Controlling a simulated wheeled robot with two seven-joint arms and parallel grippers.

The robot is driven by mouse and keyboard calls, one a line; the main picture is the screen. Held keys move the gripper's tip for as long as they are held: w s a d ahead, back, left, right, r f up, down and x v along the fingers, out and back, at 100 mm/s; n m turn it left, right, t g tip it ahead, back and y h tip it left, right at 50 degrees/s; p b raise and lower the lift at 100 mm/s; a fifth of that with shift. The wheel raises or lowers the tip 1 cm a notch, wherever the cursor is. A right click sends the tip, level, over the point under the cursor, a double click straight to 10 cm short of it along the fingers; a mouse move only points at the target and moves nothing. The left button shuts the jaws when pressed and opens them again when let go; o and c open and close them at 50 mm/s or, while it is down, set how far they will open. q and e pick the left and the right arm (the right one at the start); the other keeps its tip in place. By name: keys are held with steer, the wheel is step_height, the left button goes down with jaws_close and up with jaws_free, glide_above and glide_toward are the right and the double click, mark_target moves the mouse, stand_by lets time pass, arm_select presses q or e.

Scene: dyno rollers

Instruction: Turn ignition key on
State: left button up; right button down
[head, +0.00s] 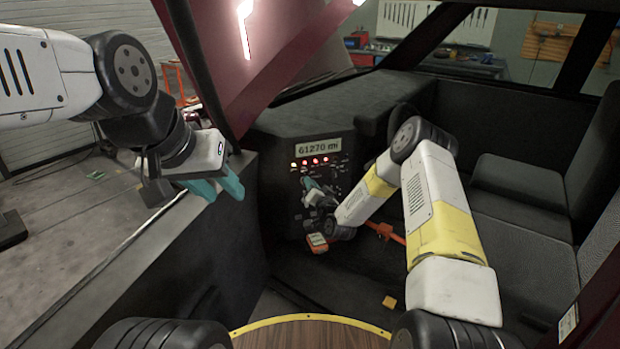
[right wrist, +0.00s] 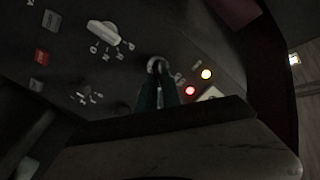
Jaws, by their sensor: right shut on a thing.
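The ignition key's rounded grey head (right wrist: 156,65) shows at the dash panel in the right wrist view, at the tips of my right gripper's teal fingers (right wrist: 158,88). These fingers are close together and shut on the key. The keyhole is hidden behind the key and fingers. In the head view my right gripper (head: 309,184) is at the panel, below the warning lights, and hides the key. My left gripper (head: 222,187) hangs empty over the door sill at the left, its teal fingers apart.
The dash (head: 275,185) has a display (head: 318,148) reading 61270 mi and a row of lit lights (head: 310,162). A white selector knob (right wrist: 104,33) with letters is near the key. Seats (head: 522,190) are at the right; the door sill (head: 150,260) is at the left.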

steer(key=shift+d+f+m, duration=0.1)
steer(key=shift+m, duration=0.4)
steer(key=c, duration=1.5)
jaws_free()
steer(key=shift+s, duration=0.1)
steer(key=v, duration=0.7)
steer(key=shift+s+d, duration=0.1)
steer(key=shift+s, duration=0.2)
